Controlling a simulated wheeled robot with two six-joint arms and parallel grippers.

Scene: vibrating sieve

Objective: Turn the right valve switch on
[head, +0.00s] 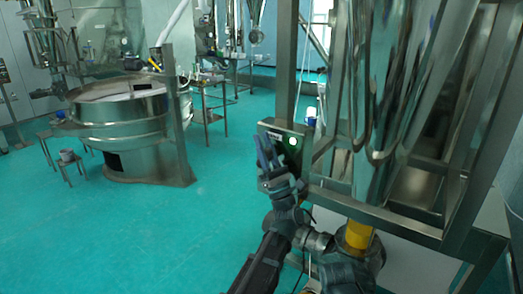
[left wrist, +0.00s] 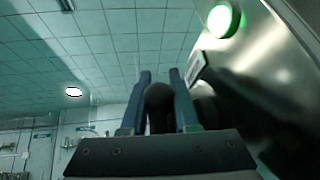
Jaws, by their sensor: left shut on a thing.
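A grey control box (head: 287,136) is mounted on the metal frame, right of centre in the head view. A lit green lamp (head: 293,141) glows on its face, and it shows large at the top of the left wrist view (left wrist: 223,20). My left gripper (head: 264,150) is raised at the box's left part, with its blue fingers pointing up. In the left wrist view, a dark rounded switch knob (left wrist: 159,106) sits between the two fingers, which are shut on it. The knob's turn angle cannot be made out, and the gripper hides it in the head view.
A shiny vertical metal vessel (head: 375,90) and its frame stand just right of the box. A yellow fitting (head: 357,236) is below it. A round sieve machine (head: 125,115) stands at left. The green floor (head: 110,230) between is clear.

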